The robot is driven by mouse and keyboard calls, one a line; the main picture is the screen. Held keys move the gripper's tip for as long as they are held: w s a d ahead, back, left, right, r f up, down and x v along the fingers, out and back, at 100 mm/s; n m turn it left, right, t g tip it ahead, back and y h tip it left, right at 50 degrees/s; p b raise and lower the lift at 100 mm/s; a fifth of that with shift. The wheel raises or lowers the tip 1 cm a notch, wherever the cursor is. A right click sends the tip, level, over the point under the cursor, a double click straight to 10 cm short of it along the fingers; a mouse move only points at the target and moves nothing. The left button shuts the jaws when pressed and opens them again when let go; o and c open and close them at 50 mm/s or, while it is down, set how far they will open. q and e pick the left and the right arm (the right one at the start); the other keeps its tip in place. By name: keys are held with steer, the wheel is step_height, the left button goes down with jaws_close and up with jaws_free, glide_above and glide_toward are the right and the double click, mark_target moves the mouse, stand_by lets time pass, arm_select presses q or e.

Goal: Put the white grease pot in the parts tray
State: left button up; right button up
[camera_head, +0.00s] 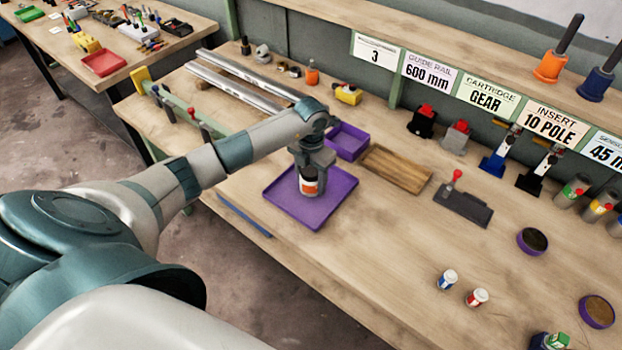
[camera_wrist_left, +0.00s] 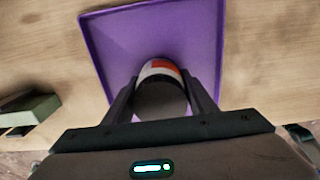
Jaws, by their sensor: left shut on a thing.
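The white pot (camera_head: 309,186) has an orange-red label and shows just below my left gripper (camera_head: 310,172) in the head view. My left gripper is shut on it, with a finger on each side. In the left wrist view the pot (camera_wrist_left: 160,70) sits between the fingers of my left gripper (camera_wrist_left: 162,92), its near end dark. The shallow purple tray (camera_head: 283,178) lies on the bench beneath the pot; it also fills the middle of the left wrist view (camera_wrist_left: 108,48). The pot is over the tray's floor; I cannot tell whether it touches it. My right gripper is out of view.
A small purple bin (camera_head: 347,141) and a wooden tray (camera_head: 395,168) stand behind the purple tray. A dark plate with a red knob (camera_head: 462,205) is to the right. Two small pots, blue-labelled (camera_head: 447,280) and red-labelled (camera_head: 476,298), stand near the front right. Metal rails (camera_head: 245,82) lie behind my arm.

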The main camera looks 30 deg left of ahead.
arm_select(q)
steer(key=shift+f, duration=0.1)
steer(key=o, duration=1.1)
steer(key=shift+o, duration=0.2)
steer(key=shift+r, duration=0.35)
step_height(320, 180, up, 11)
steer(key=b, duration=0.4)
steer(key=shift+r, duration=0.3)
steer(key=shift+s, duration=0.1)
